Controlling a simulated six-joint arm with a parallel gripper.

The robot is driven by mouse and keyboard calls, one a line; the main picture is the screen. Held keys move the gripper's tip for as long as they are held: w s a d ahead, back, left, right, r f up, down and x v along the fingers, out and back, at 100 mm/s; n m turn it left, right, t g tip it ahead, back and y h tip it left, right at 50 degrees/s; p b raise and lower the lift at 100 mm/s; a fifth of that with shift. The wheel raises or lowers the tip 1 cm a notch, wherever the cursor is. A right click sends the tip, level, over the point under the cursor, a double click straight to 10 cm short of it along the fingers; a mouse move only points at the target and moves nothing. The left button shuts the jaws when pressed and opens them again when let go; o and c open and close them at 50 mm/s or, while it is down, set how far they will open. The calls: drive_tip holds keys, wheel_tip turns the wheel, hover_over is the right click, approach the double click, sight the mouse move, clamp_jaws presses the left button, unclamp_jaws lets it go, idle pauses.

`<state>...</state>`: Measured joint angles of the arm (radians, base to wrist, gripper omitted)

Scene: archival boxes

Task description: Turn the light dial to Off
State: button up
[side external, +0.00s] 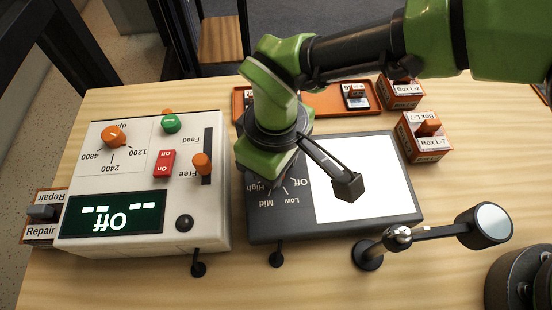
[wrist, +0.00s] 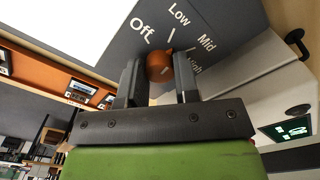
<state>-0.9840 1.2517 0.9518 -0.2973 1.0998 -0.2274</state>
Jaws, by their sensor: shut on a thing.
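The orange light dial (wrist: 159,66) is on the dark grey light-pad panel (wrist: 203,22) in the wrist view. The labels Off, Low, Mid and High surround it. My gripper (wrist: 160,76) is shut on the dial, with one dark finger on each side of it. I cannot tell for certain which label the dial points at. In the side view the light pad (side external: 268,233) shows the same labels, and its surface (side external: 375,190) is white. My green wrist hides the dial and fingertips there.
A white control box (side external: 75,249) with an orange dial, buttons and a display reading Off stands at left. A small lamp-like arm (side external: 397,238) stands at front right. Labelled boxes (side external: 424,138) and an orange tray (side external: 318,104) lie behind. A Repair box (side external: 42,213) sits far left.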

drive_tip(key=n, duration=0.6)
drive_tip(key=shift+n, duration=0.3)
drive_tip(key=n, duration=0.5)
drive_tip(key=shift+n, duration=0.3)
drive_tip(key=o, duration=0.9)
wheel_tip(320, 180, up, 10)
idle(0.5)
